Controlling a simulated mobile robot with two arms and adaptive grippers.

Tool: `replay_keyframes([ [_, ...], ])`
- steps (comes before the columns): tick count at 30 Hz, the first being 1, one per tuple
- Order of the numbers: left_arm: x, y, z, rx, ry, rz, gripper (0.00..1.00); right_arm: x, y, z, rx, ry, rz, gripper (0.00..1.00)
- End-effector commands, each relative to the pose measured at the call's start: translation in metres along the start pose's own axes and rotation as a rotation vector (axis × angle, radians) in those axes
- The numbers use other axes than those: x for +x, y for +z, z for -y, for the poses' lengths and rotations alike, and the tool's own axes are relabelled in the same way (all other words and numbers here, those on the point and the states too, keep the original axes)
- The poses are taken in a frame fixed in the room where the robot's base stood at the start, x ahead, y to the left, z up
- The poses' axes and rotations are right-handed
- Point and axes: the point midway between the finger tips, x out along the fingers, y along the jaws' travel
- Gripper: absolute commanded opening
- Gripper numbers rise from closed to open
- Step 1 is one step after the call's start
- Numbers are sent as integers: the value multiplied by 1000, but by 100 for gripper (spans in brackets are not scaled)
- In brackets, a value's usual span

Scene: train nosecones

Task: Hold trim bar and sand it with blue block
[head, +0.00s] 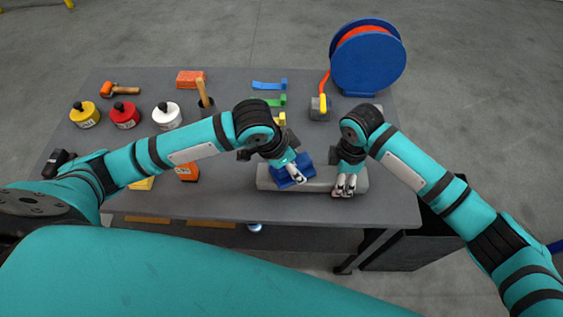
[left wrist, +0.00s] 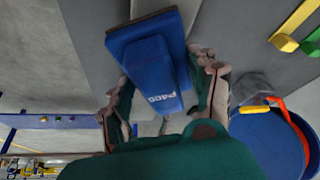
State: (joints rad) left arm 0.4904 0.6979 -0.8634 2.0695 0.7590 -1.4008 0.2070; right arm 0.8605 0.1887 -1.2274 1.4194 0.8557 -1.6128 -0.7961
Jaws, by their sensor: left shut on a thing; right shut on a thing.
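The grey trim bar (head: 322,185) lies flat near the front right edge of the table. The blue block (head: 282,181) rests on the left half of the bar, a little tilted in the picture. My left gripper (head: 297,177) is shut on the blue block; its fingers sit on both sides of the block (left wrist: 152,75), which carries white print, in the left wrist view. My right gripper (head: 344,191) is shut on the bar near its right end. The block's underside is hidden, so its exact contact with the bar cannot be seen.
The table (head: 230,190) holds yellow, red and white pots (head: 166,115), an orange brick (head: 190,79), a hammer (head: 120,89) and an orange box (head: 187,172). Blue, green and yellow pieces (head: 268,86) lie behind the bar. A blue reel (head: 368,60) stands at the back right.

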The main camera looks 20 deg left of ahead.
Motion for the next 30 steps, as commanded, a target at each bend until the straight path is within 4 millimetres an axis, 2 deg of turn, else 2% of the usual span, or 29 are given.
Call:
replay_keyframes([
  [6,7,-17,-10,0,3,-1,30,0,0,0,1,1,0,34],
  [30,-18,45,24,-1,-1,4,30,0,0,0,0,0,1,34],
])
